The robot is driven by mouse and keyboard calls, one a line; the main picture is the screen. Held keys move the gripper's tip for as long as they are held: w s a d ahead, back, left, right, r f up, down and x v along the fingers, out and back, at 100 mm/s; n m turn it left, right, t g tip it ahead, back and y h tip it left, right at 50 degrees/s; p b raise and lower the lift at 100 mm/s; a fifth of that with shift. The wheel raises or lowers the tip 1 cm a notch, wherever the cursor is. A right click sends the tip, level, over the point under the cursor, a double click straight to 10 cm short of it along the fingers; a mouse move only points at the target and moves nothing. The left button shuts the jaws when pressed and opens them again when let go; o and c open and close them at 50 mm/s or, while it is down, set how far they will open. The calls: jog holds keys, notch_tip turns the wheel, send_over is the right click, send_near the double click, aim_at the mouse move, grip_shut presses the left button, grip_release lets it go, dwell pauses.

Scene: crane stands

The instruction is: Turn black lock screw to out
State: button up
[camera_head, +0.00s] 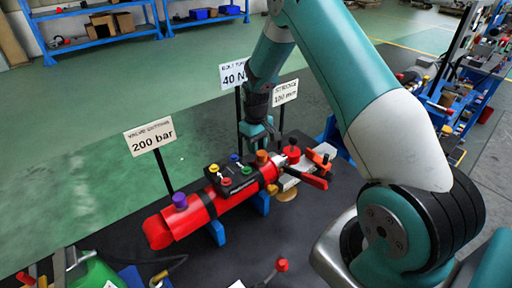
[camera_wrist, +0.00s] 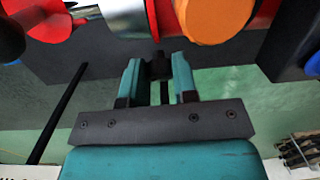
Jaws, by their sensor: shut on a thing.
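The black lock screw (camera_wrist: 159,66) shows in the wrist view as a small dark piece between my gripper's fingertips (camera_wrist: 160,75). My gripper is shut on it, with a teal finger on each side. It sits beside the chrome rod part and below the orange knob (camera_wrist: 213,14) in that view. In the head view my gripper (camera_head: 258,130) reaches down behind the red cylinder (camera_head: 200,213), near its right end. The screw is hidden there. How far the screw is turned cannot be told.
Sign posts stand close to my arm: the 200 bar sign (camera_head: 149,138), the 40 N sign (camera_head: 234,74) and the 100 mm sign (camera_head: 285,93). A black block (camera_head: 231,178) with coloured knobs sits on the cylinder.

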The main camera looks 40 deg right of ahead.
jog(key=n+y, duration=0.1)
jog(key=n, duration=0.1)
jog(key=n+y+b, duration=0.1)
jog(key=n, duration=0.2)
jog(key=shift+w+d+g, duration=0.1)
jog(key=shift+d+g, duration=0.05)
jog(key=shift+g, duration=0.25)
jog(key=shift+b, duration=0.3)
jog(key=o, duration=0.9)
jog(key=b+v, duration=0.3)
jog(key=v, duration=0.9)
jog(key=shift+d, duration=0.15)
